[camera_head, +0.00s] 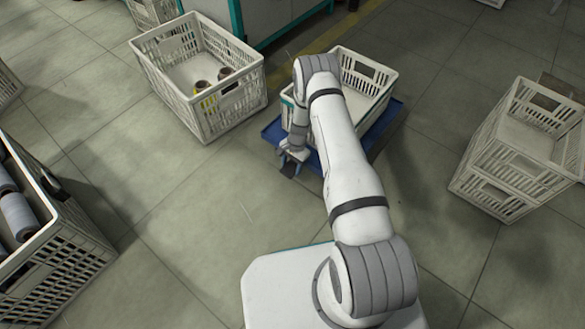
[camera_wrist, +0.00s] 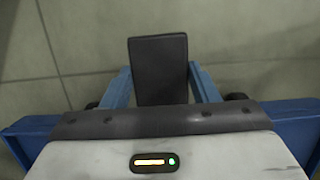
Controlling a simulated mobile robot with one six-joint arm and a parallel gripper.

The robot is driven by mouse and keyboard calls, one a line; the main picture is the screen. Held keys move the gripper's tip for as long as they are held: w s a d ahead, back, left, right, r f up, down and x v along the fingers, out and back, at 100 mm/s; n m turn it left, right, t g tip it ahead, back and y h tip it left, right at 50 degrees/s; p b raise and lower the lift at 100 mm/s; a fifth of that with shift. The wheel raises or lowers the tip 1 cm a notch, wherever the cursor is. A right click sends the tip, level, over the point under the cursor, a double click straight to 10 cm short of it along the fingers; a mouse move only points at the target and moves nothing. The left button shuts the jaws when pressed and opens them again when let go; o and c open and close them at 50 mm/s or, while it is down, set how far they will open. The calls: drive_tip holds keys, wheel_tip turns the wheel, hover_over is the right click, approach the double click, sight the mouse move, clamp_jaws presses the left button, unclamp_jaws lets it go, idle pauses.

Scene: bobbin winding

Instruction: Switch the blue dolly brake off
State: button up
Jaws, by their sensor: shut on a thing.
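The blue dolly (camera_head: 393,122) stands on the floor under a white crate, partly hidden by my arm. Its deck edge also shows in the wrist view (camera_wrist: 24,135). The dark flat brake pedal (camera_wrist: 158,72) sticks out from the dolly over the floor. The pedal's root is hidden behind my gripper's body. I cannot tell whether the brake is on or off.
The white crate (camera_head: 375,75) rides on the dolly. Another white crate (camera_head: 222,122) with a few spools stands to the left. Stacked crates (camera_head: 500,190) stand at the right, and a crate of grey bobbins (camera_head: 70,250) at the lower left. The floor between is clear.

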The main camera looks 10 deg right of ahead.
sight(295, 164)
idle(0.3)
drive_tip(key=o, duration=1.4)
drive_tip(key=shift+r, duration=0.1)
drive_tip(key=p+v, duration=0.3)
drive_tip(key=v, duration=0.4)
drive_tip(key=shift+d+r, duration=0.2)
drive_tip(key=shift+r, duration=0.1)
